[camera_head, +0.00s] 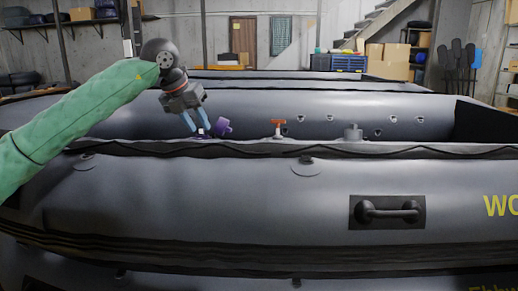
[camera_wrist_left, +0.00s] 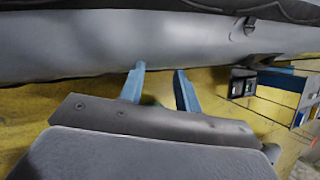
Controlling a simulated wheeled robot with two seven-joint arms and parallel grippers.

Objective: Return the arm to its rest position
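My left arm, in a green sleeve, comes in from the left of the head view. My right gripper is not in view.
An orange-red T-shaped handle (camera_head: 277,123) and a grey knob (camera_head: 353,133) stand behind the near tube. A black carry handle (camera_head: 388,211) is on its outer side. Cardboard boxes (camera_head: 388,60) and a blue tool chest (camera_head: 348,63) are at the back.

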